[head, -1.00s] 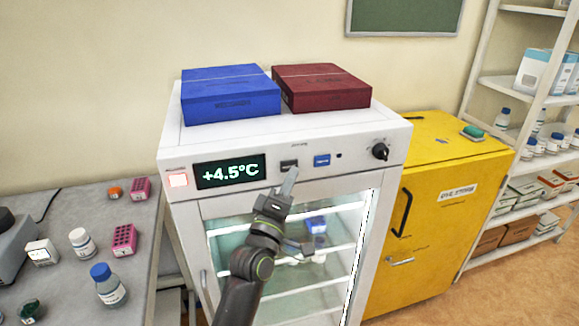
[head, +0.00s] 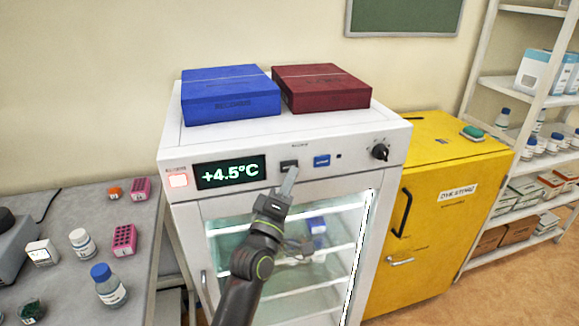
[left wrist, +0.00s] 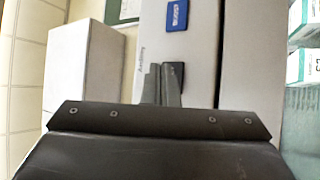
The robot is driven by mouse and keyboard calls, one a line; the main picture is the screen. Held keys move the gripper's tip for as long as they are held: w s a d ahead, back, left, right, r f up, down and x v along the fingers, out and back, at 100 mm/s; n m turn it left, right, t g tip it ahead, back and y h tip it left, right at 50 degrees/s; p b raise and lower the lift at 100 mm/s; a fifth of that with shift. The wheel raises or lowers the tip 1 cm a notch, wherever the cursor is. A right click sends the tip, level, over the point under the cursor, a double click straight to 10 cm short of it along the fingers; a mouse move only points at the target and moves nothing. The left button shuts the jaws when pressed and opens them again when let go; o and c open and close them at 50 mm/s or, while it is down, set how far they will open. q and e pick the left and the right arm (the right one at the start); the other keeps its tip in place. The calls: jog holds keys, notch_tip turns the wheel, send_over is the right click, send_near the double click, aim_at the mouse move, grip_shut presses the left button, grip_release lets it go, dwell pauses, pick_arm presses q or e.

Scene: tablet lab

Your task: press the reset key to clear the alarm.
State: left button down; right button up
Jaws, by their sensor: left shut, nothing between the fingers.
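In the left wrist view the fingers (left wrist: 161,80) lie right beside the black key (left wrist: 177,73), with the blue key (left wrist: 177,15) farther off. I cannot tell whether they touch. My right gripper is not in view.
A black knob (head: 380,152) sits at the panel's right end. A blue box (head: 231,95) and a dark red box (head: 323,88) lie on top of the fridge. A bench with bottles stands left; a yellow cabinet (head: 435,215) stands right.

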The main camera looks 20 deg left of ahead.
pick_arm(q)
jog(key=shift+w+a, duration=0.2)
jog(key=shift+w, duration=0.1)
jog(key=shift+w+a, duration=0.15)
jog(key=shift+w, duration=0.1)
dwell(0.6)
jog(key=shift+s, duration=0.1)
jog(key=shift+s+d, duration=0.4)
jog(key=shift+s, duration=0.15)
jog(key=s+d+b, duration=0.1)
jog(key=s, duration=0.1)
jog(key=s+d+b, duration=0.1)
jog(key=s+b, duration=0.1)
jog(key=shift+d, duration=0.4)
